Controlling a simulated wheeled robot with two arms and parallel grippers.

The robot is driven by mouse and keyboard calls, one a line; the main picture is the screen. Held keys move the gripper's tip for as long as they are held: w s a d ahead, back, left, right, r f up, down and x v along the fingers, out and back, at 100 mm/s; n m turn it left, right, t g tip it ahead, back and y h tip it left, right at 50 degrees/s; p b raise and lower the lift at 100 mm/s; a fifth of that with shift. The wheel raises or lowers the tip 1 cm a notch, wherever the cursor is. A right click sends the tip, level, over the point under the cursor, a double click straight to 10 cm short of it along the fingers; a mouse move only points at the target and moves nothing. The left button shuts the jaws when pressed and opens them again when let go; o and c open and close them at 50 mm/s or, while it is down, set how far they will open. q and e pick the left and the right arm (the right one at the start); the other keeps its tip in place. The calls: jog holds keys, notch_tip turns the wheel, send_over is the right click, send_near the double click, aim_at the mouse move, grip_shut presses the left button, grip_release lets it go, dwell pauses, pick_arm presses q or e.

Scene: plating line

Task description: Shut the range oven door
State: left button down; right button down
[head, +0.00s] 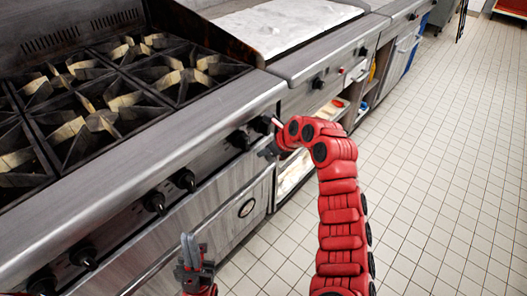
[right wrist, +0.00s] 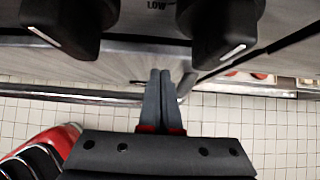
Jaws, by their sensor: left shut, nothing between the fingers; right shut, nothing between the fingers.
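The range oven door (head: 225,213) is the grey metal panel with a round badge, below the row of knobs in the head view. It stands upright or close to it; I cannot tell whether a small gap remains at its top. A handle bar (right wrist: 75,93) runs along it in the right wrist view. My right gripper (head: 266,151) is shut and empty near the door's upper right corner. In the right wrist view its fingertips (right wrist: 160,78) point at the range front, below and between two knobs. My left gripper (head: 189,243) is shut and empty, in front of the door.
Black knobs (head: 154,201) stick out along the range front above the door. Burner grates (head: 115,100) cover the top. A flat griddle (head: 285,27) and open shelves (head: 295,172) stand to the right. The tiled floor (head: 440,180) at the right is clear.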

aim_at(266, 130)
jog(key=shift+w+a, duration=0.1)
dwell(0.5)
jog(key=shift+s+d+p, duration=0.3)
jog(key=shift+d, duration=0.2)
jog(key=r+p, duration=0.1)
jog(key=r, duration=0.8)
jog(key=shift+a+r+p, duration=0.2)
jog(key=shift+r+p, duration=0.05)
jog(key=shift+p, duration=0.1)
